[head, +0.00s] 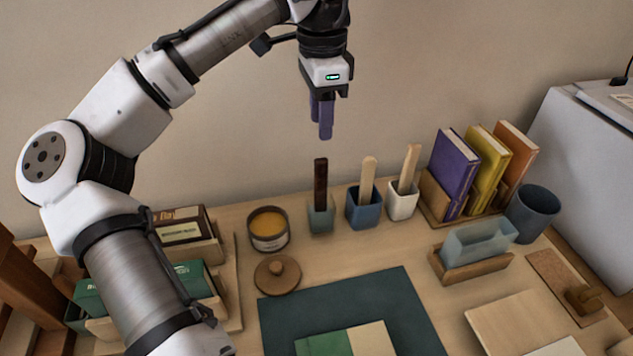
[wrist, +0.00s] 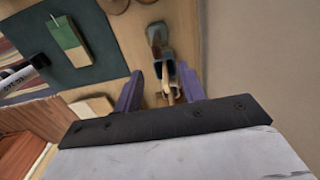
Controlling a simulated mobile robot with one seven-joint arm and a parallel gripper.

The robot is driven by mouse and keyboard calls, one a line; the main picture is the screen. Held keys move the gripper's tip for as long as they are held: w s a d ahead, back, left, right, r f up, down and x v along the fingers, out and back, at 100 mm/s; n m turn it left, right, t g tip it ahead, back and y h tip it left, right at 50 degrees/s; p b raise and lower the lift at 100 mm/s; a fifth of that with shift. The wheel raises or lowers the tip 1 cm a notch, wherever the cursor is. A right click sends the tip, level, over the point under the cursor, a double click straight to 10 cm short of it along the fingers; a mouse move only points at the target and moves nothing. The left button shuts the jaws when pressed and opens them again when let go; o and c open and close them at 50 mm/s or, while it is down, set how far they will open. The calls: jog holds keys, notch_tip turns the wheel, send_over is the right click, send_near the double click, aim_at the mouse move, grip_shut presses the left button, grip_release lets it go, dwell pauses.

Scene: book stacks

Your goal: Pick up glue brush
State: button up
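Three upright handles stand in small square cups at the back of the table: a dark brown handle (head: 320,185) in a grey-green cup (head: 321,219), a pale wooden handle (head: 368,178) in a blue cup (head: 364,210), and another pale handle (head: 409,168) in a white cup (head: 402,205). Their lower ends are hidden, so I cannot tell which is the glue brush. My gripper (head: 321,120) points down above the dark handle, apart from it. In the wrist view its purple fingers (wrist: 160,92) are spread and empty, with the blue cup (wrist: 166,66) showing between them.
Upright books (head: 455,165), a dark blue cup (head: 533,214) and a glassy block in a wooden holder (head: 472,262) stand right. A dark green mat (head: 410,300) lies in front.

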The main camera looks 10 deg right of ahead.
aim_at(321, 176)
jog(key=f, duration=1.2)
jog(key=shift+s+f, duration=0.25)
jog(key=shift+f, duration=0.15)
grip_shut()
